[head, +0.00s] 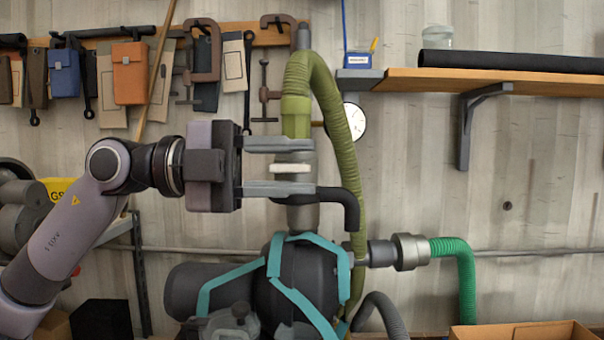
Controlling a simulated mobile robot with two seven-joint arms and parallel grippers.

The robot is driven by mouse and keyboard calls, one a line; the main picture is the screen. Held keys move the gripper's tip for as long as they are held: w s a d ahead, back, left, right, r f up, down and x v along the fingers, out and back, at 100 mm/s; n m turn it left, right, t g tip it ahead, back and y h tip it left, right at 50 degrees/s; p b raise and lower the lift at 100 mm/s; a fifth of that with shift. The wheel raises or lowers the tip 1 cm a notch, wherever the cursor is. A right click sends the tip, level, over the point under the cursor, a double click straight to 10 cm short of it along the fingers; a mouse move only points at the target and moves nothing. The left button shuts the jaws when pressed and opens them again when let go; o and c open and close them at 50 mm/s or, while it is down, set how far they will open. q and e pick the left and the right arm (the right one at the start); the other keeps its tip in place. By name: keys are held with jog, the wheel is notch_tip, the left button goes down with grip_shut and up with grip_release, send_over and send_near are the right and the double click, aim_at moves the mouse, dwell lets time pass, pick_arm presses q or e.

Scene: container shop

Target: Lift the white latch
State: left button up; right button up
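The white latch (291,169) is a short pale bar on the grey metal coupling (303,216), below the green hose end. My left gripper (304,167) comes in from the left and points right. Its two flat fingers are apart, one above and one below the latch, with visible gaps to it in the picture. Whether the fingers are at the same depth as the latch cannot be told. A black curved handle or pipe (347,205) sticks out to the right just under the lower finger. My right gripper is not in view.
A green hose (337,115) arches down right of the gripper. A dark pump body with teal straps (300,285) stands below. A wooden shelf (500,82) is at upper right, hanging tools and pouches (130,72) at upper left. A cardboard box (525,335) is at lower right.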

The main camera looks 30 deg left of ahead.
pick_arm(q)
jog(key=b+v, duration=0.2)
jog(key=v, duration=0.3)
jog(key=shift+a+f+b, duration=0.15)
jog(key=shift+b, duration=0.25)
jog(key=shift+s+a, duration=0.1)
jog(key=shift+s, duration=0.05)
